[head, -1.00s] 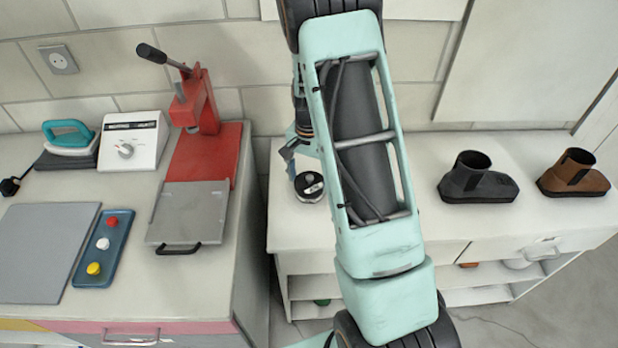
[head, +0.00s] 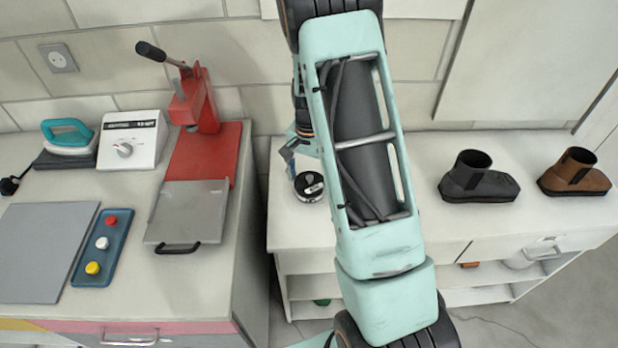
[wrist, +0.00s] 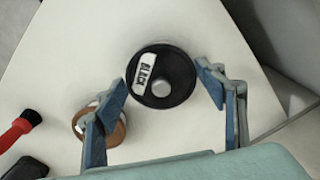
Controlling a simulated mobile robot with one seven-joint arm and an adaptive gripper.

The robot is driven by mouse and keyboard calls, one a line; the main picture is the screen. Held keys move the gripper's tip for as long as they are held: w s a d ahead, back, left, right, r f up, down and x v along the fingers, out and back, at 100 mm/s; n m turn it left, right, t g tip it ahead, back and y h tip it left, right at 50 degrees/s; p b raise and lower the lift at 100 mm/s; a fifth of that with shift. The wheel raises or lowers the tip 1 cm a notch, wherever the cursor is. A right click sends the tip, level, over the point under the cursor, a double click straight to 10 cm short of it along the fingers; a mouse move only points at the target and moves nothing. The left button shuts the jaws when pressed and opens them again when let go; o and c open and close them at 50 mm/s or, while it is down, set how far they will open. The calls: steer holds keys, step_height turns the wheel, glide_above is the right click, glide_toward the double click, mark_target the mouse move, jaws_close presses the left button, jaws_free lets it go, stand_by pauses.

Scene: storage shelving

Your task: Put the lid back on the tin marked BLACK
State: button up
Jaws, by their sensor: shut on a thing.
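A round black lid (wrist: 176,68) with a silver knob and a white label reading BLACK is in the upper middle of the wrist view. My gripper (wrist: 161,76) is shut on it, with one blue finger at each side of its rim. In the head view the lid (head: 309,184) is over the white bench, beside my arm; one blue finger shows just behind it and the rest is hidden. The lid hides what is directly under it, so I cannot tell whether it touches a tin. A round tin with brown contents (wrist: 116,133) is partly hidden behind the left finger.
A red-handled brush (wrist: 18,130) and a dark object (wrist: 26,168) lie left in the wrist view. A grey shoe (head: 478,180) and a brown shoe (head: 575,175) stand right on the bench (head: 410,165). A red press (head: 208,150) stands on the left counter. Bench surface around the lid is mostly clear.

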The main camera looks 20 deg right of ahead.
stand_by(0.3)
steer(key=o, duration=1.3)
steer(key=shift+r+p, duration=2.25)
steer(key=shift+r, duration=1.3)
steer(key=shift+c, duration=0.2)
jaws_close()
